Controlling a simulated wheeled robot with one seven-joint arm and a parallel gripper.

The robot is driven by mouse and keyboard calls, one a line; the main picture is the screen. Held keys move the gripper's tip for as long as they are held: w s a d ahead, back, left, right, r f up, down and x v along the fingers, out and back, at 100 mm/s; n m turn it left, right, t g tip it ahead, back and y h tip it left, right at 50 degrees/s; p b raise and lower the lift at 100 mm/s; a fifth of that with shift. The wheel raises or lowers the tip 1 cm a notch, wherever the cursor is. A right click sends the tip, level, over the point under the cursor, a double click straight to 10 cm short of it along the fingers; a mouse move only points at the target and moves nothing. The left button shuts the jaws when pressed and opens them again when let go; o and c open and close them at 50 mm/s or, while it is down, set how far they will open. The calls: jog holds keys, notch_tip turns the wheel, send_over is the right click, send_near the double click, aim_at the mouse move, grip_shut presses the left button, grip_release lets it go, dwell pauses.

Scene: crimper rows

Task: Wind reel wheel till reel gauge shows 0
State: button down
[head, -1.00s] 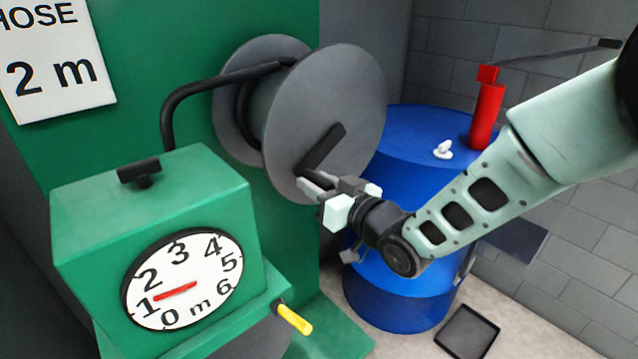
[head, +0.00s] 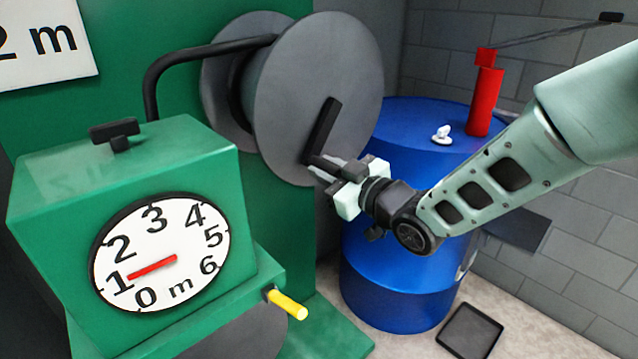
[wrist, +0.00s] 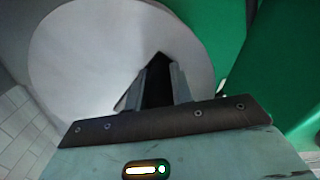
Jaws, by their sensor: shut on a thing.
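The grey reel wheel (head: 335,70) stands against the green wall panel, with a black crank arm (head: 323,125) on its face. My gripper (head: 318,170) is shut on the crank's handle at the arm's lower end. In the wrist view the fingers (wrist: 158,88) close on both sides of the black handle (wrist: 157,90), with the pale wheel disc (wrist: 90,60) behind. The reel gauge (head: 165,225) is a white dial numbered 0 to 6 m on a green box; its red needle (head: 150,267) points about at 1. The gripped part of the handle is partly hidden by the fingers.
A black hose (head: 165,70) curves from the reel down behind the gauge box (head: 60,215). A yellow handle (head: 288,304) sticks out below the gauge. A blue drum (head: 395,275) with a red post (head: 485,100) stands close behind my arm. A dark tray (head: 470,332) lies on the floor.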

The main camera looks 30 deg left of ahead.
aim_at(359, 128)
jog(key=w+d+n+b, duration=0.1)
jog(key=w+n+b, duration=0.3)
jog(key=w+d+n+b, duration=0.2)
jog(key=w+n+b, duration=0.1)
jog(key=n+b, duration=0.1)
jog(key=w+d+n+b, duration=0.2)
jog(key=w+n+b, duration=0.2)
jog(key=n, duration=0.1)
jog(key=shift+w+n, duration=0.3)
jog(key=shift+w, duration=0.05)
jog(key=shift+w+d+r+n+b, duration=0.2)
jog(key=shift+w+r+n+b, duration=0.2)
jog(key=shift+w+r+n, duration=0.35)
jog(key=shift+w+d+r+n+b, duration=0.25)
jog(key=shift+r+n+b, duration=0.2)
jog(key=shift+n, duration=0.5)
jog(key=shift+r, duration=0.1)
jog(key=c, duration=1.2)
grip_release()
jog(key=v, duration=1.7)
jog(key=shift+d+p, duration=0.15)
jog(key=shift+p, duration=0.25)
